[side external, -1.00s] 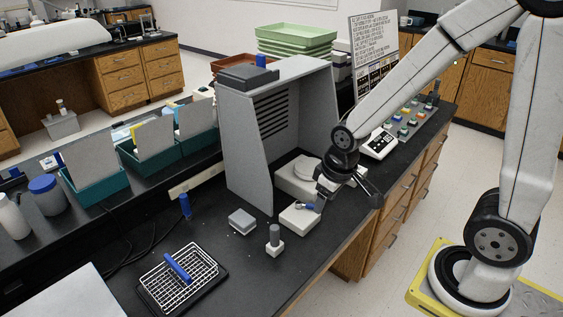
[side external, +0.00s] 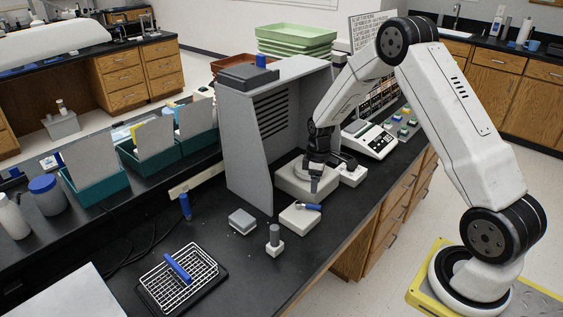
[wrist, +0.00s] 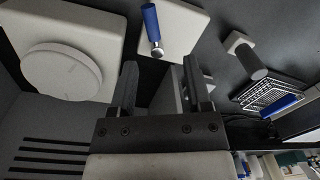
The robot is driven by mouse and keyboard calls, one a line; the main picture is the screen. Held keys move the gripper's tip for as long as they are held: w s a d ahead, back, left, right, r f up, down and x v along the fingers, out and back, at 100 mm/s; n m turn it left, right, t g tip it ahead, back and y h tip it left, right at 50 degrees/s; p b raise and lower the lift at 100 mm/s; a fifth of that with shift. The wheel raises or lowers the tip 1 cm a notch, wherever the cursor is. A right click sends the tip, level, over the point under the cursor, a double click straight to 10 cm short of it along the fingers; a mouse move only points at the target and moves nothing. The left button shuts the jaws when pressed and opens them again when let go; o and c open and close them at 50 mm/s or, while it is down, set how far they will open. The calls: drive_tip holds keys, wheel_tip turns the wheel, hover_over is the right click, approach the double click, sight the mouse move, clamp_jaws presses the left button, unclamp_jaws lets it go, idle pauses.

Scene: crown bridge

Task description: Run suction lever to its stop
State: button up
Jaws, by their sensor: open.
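The suction lever (side external: 307,206) has a blue handle and lies across the top of a small white box (side external: 299,220) near the bench's front edge. In the wrist view the blue lever (wrist: 151,22) shows at the top with a silver end towards my fingers, on its white box (wrist: 187,30). My gripper (side external: 331,174) is open, behind and to the right of the lever in the side view, by a larger white unit. In the wrist view my gripper's fingers (wrist: 160,85) are spread, with the lever beyond their tips and no contact visible.
The larger white unit (wrist: 63,70) with a round disc stands close by my gripper. A grey panelled hood (side external: 245,145) stands behind it. A grey block (side external: 242,221), a small grey post (side external: 274,238) and a wire rack (side external: 180,276) stand to the left.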

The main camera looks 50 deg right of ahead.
sight(311, 206)
drive_tip(key=shift+w+d+f, duration=0.15)
drive_tip(key=shift+d+f, duration=0.45)
drive_tip(key=shift+d, duration=0.05)
drive_tip(key=shift+f, duration=0.2)
drive_tip(key=shift+a+f, duration=0.15)
drive_tip(key=shift+f, duration=1.7)
drive_tip(key=shift+a+f, duration=0.1)
drive_tip(key=shift+f, duration=1.75)
clamp_jaws()
